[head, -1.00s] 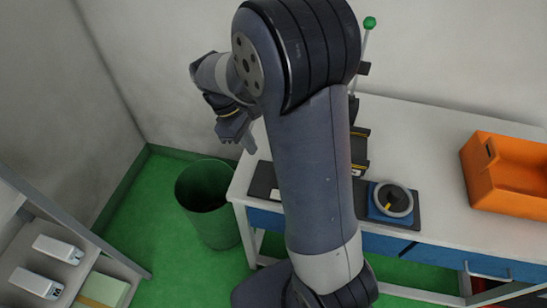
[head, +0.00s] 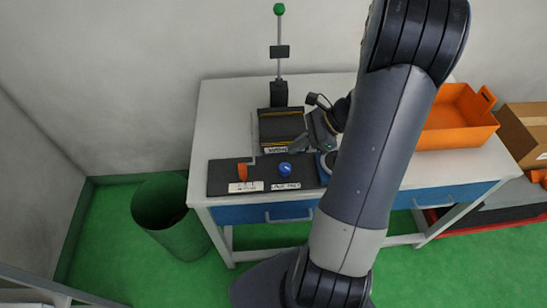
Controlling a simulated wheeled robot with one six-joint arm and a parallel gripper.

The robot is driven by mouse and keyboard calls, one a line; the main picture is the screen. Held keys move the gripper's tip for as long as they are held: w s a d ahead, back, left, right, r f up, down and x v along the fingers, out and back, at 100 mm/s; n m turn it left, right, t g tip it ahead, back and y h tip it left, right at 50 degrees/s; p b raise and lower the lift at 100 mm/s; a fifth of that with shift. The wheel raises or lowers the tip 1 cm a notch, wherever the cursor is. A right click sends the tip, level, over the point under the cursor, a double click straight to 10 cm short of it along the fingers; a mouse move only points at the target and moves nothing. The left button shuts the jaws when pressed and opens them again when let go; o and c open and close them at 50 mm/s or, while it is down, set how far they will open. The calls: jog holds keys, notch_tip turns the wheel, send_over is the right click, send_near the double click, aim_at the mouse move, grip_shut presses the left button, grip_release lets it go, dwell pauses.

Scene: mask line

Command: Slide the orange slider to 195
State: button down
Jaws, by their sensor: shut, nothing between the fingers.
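The orange slider (head: 242,172) stands on the left part of a dark panel (head: 218,178) at the table's front left. A white label (head: 245,187) lies just in front of it; its print is too small to read, so I cannot tell the slider's value. My gripper (head: 296,145) is shut and empty. It is to the right of the slider and behind the blue knob in the picture, apart from the slider. My arm hides part of the table to the right.
A blue knob (head: 285,169) sits right of the slider. A black machine (head: 281,127) with a green-tipped post (head: 279,10) stands behind the panel. An orange crate (head: 455,138) and a cardboard box (head: 526,135) are at the right. A green bin (head: 160,205) stands on the floor left.

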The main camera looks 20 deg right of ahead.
aim_at(247, 172)
jog(key=x, duration=0.9)
jog(key=shift+a+f, duration=0.3)
jog(key=a, duration=0.1)
jog(key=w+a+p, duration=0.1)
jog(key=a, duration=0.1)
jog(key=shift+w+a, duration=0.2)
jog(key=shift+a, duration=0.2)
jog(key=shift+w+a, duration=0.2)
jog(key=shift+a, duration=0.5)
jog(key=shift+d, duration=0.1)
